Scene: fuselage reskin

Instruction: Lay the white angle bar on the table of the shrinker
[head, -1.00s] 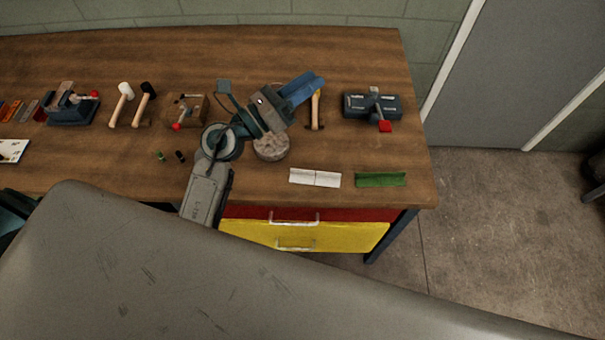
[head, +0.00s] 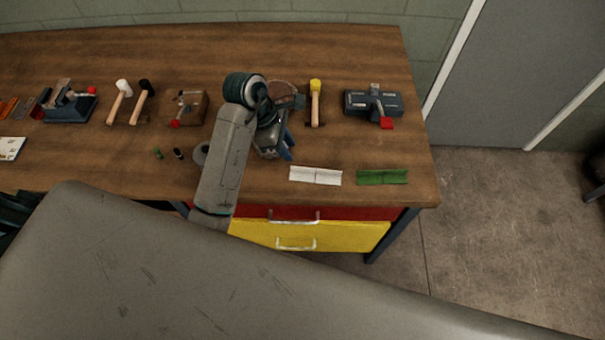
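The white angle bar (head: 315,176) lies on the wooden bench near its front edge, with a dark mark across its middle. My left gripper (head: 287,148) points down over the bench, just left of and behind the bar, apart from it. No object shows in its blue fingers, but their opening is hidden at this angle. A dark blue machine with a red-tipped lever (head: 372,104) stands at the back right. Another blue machine with a red knob (head: 69,106) stands at the left. I cannot tell which is the shrinker. My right gripper is not in view.
A green angle bar (head: 382,177) lies right of the white one. A yellow-headed hammer (head: 315,105) lies behind. Two mallets (head: 131,103) and a wooden block with a red knob (head: 187,108) are left of my arm. Bench space between the white bar and the right machine is clear.

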